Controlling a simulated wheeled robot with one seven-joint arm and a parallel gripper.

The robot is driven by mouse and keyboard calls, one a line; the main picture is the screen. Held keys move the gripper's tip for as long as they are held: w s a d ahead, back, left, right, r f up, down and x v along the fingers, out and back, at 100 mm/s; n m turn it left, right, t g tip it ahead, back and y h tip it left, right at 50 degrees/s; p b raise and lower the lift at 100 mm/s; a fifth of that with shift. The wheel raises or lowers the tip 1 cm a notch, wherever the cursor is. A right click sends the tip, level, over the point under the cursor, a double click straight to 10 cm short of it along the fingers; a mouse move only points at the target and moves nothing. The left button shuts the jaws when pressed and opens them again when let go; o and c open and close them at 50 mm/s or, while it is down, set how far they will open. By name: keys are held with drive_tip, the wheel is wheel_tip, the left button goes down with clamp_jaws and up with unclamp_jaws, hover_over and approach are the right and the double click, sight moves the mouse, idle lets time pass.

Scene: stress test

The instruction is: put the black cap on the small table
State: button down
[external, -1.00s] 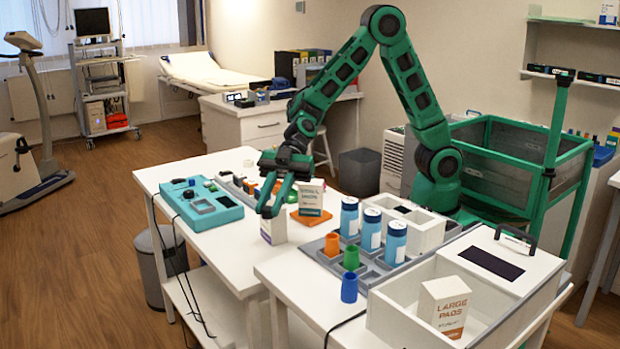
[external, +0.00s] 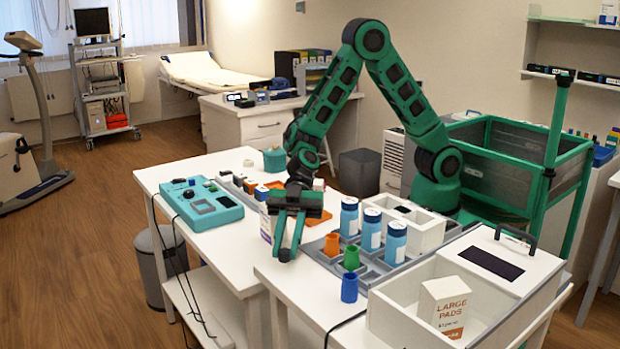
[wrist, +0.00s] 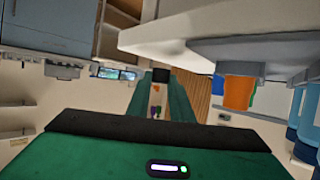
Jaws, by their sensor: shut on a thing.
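In the external view my gripper (external: 287,250) reaches toward the camera, with its fingers near the left edge of the right-hand white table (external: 292,290). In the wrist view, which looks upside down, the two green fingers (wrist: 160,90) are closed on a small black thing at their tips, apparently the black cap (wrist: 160,75). The cap cannot be made out clearly in the external view. Two white tables stand side by side, the other being the left-hand table (external: 225,238); I cannot tell which one is meant by the small table.
A blue cup (external: 349,288) stands at the table's front. A carton (external: 266,222) and a teal device (external: 200,205) are on the left-hand table. A white bin (external: 405,325) fills the right front.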

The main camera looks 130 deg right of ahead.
wheel_tip(320, 180, down, 2)
drive_tip(key=shift+f, duration=0.1)
drive_tip(key=c, duration=1.6)
unclamp_jaws()
drive_tip(key=v, duration=1.2)
